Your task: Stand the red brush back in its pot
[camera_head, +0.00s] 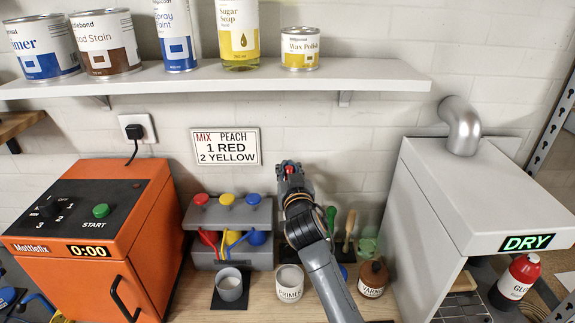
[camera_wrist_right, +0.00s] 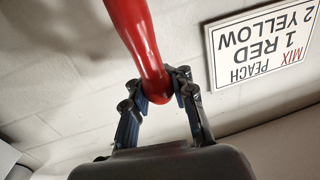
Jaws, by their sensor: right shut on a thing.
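My right gripper (camera_head: 290,175) is raised in front of the wall, just right of the sign. In the wrist view, its fingers (camera_wrist_right: 160,92) are shut on the rounded end of the red brush (camera_wrist_right: 140,42), whose red handle runs up and left out of the picture. In the head view only a small red part of the brush (camera_head: 289,167) shows at the fingertips. Its bristles are not in view. A green handle (camera_head: 331,214) and a wooden handle (camera_head: 349,226) stand behind my right arm. My arm hides much around them, and I cannot tell which pot is the brush's.
A grey cup (camera_head: 229,284), a primer tin (camera_head: 289,283) and a brown varnish container (camera_head: 373,278) stand on the bench. A grey dispenser (camera_head: 202,217) with coloured lids stands behind. The orange mixer (camera_head: 78,220) is left, the white dryer (camera_head: 435,185) right. A shelf (camera_head: 215,79) hangs above.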

